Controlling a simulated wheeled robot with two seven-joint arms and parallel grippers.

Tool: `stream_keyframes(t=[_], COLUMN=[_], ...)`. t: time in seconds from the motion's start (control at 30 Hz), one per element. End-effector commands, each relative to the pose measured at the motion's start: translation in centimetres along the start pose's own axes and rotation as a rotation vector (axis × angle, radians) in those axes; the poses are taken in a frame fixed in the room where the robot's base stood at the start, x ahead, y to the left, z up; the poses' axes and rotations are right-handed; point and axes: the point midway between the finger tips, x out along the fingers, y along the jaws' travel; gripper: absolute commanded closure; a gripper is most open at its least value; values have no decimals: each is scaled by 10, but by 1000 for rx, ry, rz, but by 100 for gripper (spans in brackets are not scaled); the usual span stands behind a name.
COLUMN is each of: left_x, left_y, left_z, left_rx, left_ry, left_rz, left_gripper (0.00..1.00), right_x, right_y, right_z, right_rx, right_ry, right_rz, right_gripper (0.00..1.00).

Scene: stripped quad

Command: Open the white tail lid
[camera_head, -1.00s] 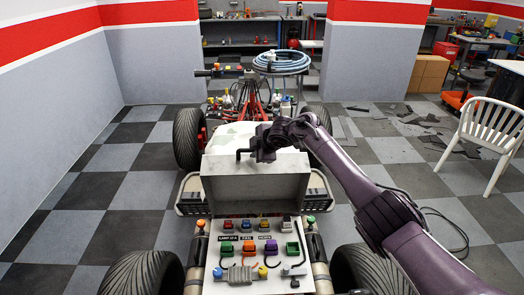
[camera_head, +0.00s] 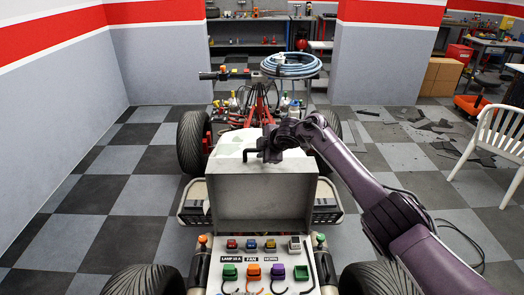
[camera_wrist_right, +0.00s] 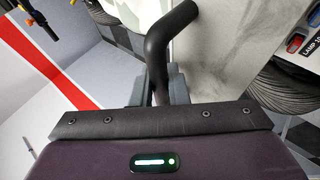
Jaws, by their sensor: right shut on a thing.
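The white tail lid (camera_head: 262,192) stands raised at the rear of the stripped quad, its broad inner face towards me. Its lower edge meets the back of the control panel (camera_head: 212,258). A black bent handle (camera_head: 249,156) sits at the lid's top edge. My right gripper (camera_head: 268,149) is shut on this handle. In the right wrist view, the thick black handle (camera_wrist_right: 160,45) runs down between the two grey fingers, beside the pale lid surface (camera_wrist_right: 205,45). My left gripper is not in view.
The panel carries several coloured switches and plugs. Black rear tyres (camera_head: 146,281) flank it. A coiled blue hose (camera_head: 291,66) is beyond the quad's front. A white chair (camera_head: 497,140) stands at right, near broken floor tiles (camera_head: 447,127). Checkered floor at left is clear.

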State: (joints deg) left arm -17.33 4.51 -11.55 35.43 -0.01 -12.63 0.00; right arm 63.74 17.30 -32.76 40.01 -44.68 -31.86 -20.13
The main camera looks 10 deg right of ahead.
Motion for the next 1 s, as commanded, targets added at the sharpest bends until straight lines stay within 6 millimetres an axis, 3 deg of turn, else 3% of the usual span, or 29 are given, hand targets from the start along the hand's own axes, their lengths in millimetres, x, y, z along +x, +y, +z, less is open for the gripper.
stream_keyframes(t=[0.03,0.07,0.13,0.53,1.0], left_x=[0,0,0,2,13], left_y=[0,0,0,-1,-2], left_z=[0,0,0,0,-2], left_rx=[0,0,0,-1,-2], left_ry=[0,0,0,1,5], left_rz=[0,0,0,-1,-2], left_gripper=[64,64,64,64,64], right_x=[1,1,1,-9,-70], right_y=[-2,-2,-2,0,-1], right_z=[0,0,0,0,1], right_rx=[0,0,-1,-1,-2], right_ry=[-1,-1,-1,1,0], right_rz=[-3,-3,-3,-1,-1], right_gripper=[100,83,75,75,75])
